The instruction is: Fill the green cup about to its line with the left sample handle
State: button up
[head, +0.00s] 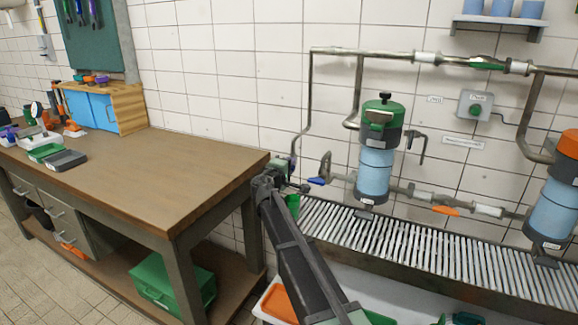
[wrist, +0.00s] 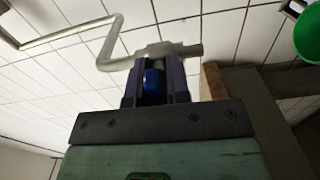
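My gripper (head: 283,180) is at the lower end of the thin sample pipe (head: 306,105), left of the grating. In the wrist view, its two dark fingers (wrist: 154,88) stand on both sides of a blue handle (wrist: 153,82), which fills the gap; they look shut on it. This seems to be the left sample handle, just under a grey tap body (wrist: 152,55). The green cup (head: 292,204) is just below and right of the gripper, partly hidden by it. Part of the cup also shows in the wrist view (wrist: 308,36). Its line and contents are not visible.
A wooden workbench (head: 150,180) stands close on the left. A slatted grating (head: 420,244) runs along the wall to the right. A blue lever (head: 318,181) and a blue canister with a green top (head: 376,163) are right of my gripper.

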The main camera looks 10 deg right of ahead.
jog(key=o, duration=0.3)
jog(key=shift+s+a, duration=0.1)
jog(key=v, duration=1)
jog(key=shift+s+a, duration=0.2)
